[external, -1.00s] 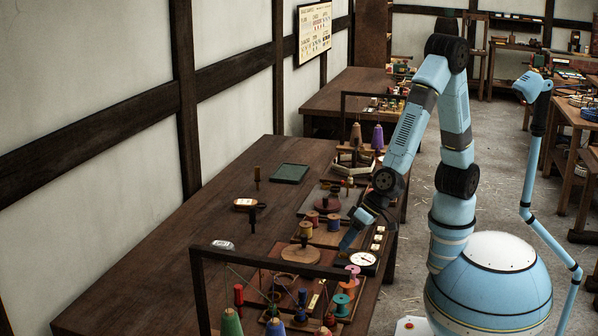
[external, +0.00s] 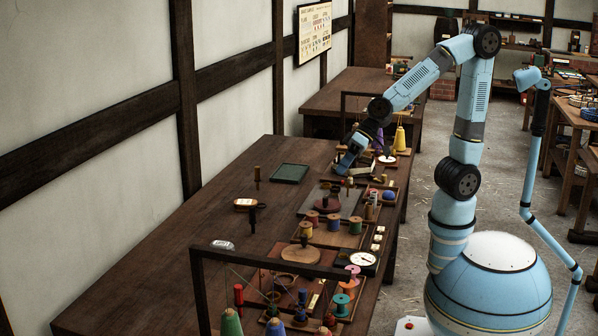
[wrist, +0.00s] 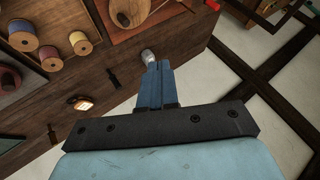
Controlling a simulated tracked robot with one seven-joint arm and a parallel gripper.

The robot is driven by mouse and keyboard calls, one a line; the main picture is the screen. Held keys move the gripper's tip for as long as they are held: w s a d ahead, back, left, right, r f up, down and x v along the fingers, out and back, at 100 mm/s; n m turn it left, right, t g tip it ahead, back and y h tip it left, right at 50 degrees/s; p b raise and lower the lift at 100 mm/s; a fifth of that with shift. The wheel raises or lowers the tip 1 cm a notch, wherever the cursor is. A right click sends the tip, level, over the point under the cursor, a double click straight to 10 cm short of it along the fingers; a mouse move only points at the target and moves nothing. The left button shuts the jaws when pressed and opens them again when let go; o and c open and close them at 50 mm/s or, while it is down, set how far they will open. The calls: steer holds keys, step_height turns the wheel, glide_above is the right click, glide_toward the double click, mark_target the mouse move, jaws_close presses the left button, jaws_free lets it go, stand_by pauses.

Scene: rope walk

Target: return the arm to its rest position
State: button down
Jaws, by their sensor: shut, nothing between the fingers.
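My arm reaches over the long dark wooden table (external: 160,262) in the external view. My gripper (external: 345,166) is above the far part of the table, near the green tray (external: 289,173) and to its right. In the wrist view the two blue fingers of my gripper (wrist: 158,68) lie together, shut, with nothing seen between them. They point over the table and its edge on the wall side.
Thread spools (external: 333,222), a white dial (external: 363,259) and a dark frame (external: 270,262) stand on the table. Upright dark pegs (external: 257,175) stand near the green tray. Yellow and purple cones (external: 400,138) stand close behind my gripper. The table's near left is bare.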

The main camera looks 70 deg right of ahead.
steer(key=s+d+r+h, duration=0.2)
steer(key=s+d, duration=0.2)
steer(key=d, duration=0.5)
steer(key=s+d+r+h, duration=0.2)
steer(key=s+d, duration=0.3)
steer(key=d, duration=0.5)
steer(key=s+d+r+h, duration=0.2)
steer(key=s+d, duration=0.2)
steer(key=d, duration=0.6)
steer(key=shift+s+d+h, duration=0.15)
steer(key=shift+s+h, duration=0.15)
steer(key=shift+s, duration=0.05)
steer(key=c, duration=1.9)
jaws_free()
steer(key=shift+r, duration=0.1)
